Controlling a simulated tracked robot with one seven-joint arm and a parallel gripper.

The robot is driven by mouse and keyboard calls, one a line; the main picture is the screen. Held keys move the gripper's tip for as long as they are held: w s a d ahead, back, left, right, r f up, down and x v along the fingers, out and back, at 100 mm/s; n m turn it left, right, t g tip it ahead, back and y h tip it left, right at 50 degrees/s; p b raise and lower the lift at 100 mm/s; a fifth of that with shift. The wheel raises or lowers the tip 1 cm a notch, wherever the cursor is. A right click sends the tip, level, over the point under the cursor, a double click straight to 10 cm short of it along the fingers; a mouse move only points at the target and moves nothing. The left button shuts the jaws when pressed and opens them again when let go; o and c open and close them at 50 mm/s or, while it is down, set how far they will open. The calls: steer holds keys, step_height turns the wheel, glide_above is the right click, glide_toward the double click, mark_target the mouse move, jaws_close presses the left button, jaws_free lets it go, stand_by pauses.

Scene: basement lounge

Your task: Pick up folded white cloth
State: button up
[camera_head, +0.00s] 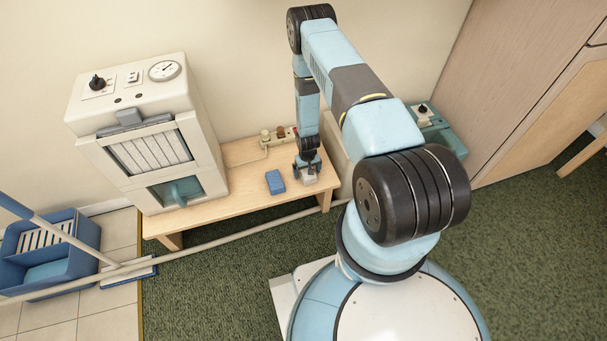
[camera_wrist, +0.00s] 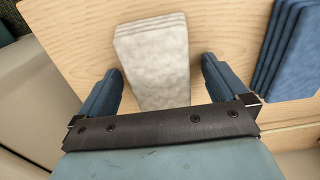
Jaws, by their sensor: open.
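The folded white cloth (camera_wrist: 153,62) lies on the wooden bench top, a stack of several layers seen from above in the wrist view. In the head view the cloth (camera_head: 309,179) shows as a small pale patch under my gripper. My gripper (camera_wrist: 160,80) is open, with one blue finger on each side of the cloth and a visible gap to it at the left and right. In the head view my gripper (camera_head: 307,168) points down over the bench's right part. I cannot tell the exact height of the fingertips. The cloth's near end is hidden behind the gripper's dark bar.
A folded blue cloth (camera_head: 275,182) lies left of the white one, and at right in the wrist view (camera_wrist: 292,50). A pale pole (camera_head: 225,238) crosses in front.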

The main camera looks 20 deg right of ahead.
steer(key=c, duration=1.1)
steer(key=shift+o, duration=0.2)
